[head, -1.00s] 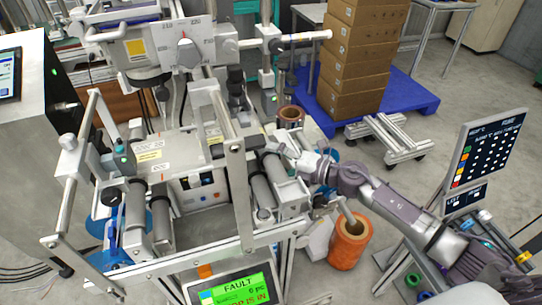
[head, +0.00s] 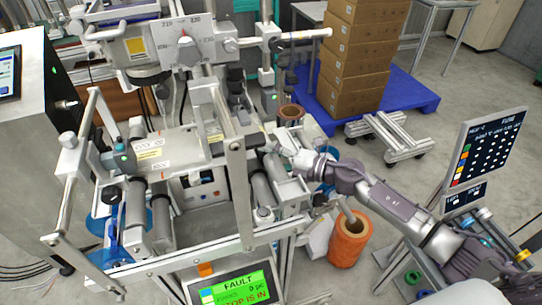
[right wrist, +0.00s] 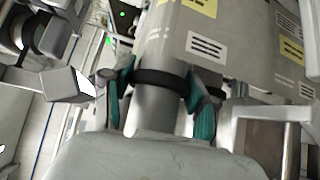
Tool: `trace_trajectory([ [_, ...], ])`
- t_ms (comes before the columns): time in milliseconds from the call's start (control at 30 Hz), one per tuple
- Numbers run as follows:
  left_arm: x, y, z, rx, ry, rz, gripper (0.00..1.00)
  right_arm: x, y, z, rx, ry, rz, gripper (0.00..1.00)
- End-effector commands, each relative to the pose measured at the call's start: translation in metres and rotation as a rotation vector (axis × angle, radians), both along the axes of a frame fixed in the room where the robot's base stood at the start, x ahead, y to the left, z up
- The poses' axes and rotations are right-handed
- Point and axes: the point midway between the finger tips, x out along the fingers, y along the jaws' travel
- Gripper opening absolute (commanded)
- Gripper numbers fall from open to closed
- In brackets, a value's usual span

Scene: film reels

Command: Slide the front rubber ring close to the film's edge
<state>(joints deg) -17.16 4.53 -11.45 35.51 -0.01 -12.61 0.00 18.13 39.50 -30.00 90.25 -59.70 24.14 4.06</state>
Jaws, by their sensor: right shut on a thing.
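The film (right wrist: 215,40) is a grey sheet with yellow and white labels, wrapped over a roller (right wrist: 155,112) in the right wrist view. It also shows on the machine in the head view (head: 182,146). The front rubber ring (right wrist: 160,78) is a black band around the roller, right by the film's near edge; I cannot tell whether they touch. My right gripper (right wrist: 160,98) has its teal-padded fingers on both sides of the roller, shut on the ring. In the head view, my right gripper (head: 273,149) reaches the machine's right side, where the ring is too small to make out. My left gripper is not in view.
Metal frame bars (head: 238,190) and rollers stand close to the right hand. An orange roll (head: 349,244) stands on the floor, and stacked cartons (head: 355,60) stand on a blue pallet (head: 405,95) behind.

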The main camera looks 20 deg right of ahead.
Motion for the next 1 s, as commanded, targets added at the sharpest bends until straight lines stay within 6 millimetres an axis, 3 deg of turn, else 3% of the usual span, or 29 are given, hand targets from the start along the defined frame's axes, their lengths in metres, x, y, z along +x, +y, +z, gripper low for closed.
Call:
trace_trajectory([
  [167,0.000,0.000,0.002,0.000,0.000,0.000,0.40,0.014,0.000,0.001,0.001,-0.001,-0.002,0.00],
  [367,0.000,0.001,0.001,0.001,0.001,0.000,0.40,0.013,0.000,0.000,-0.001,0.001,-0.001,0.00],
  [400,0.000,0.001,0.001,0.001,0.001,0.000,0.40,0.013,0.000,0.000,-0.001,0.001,-0.001,0.61],
  [533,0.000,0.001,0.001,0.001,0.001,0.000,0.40,0.013,0.000,0.000,-0.001,0.001,-0.001,0.83],
  [867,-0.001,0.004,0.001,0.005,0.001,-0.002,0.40,0.012,0.000,0.000,-0.001,0.001,0.000,0.84],
  [1000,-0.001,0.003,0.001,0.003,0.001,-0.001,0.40,0.004,-0.009,0.000,-0.002,0.003,-0.003,0.84],
])
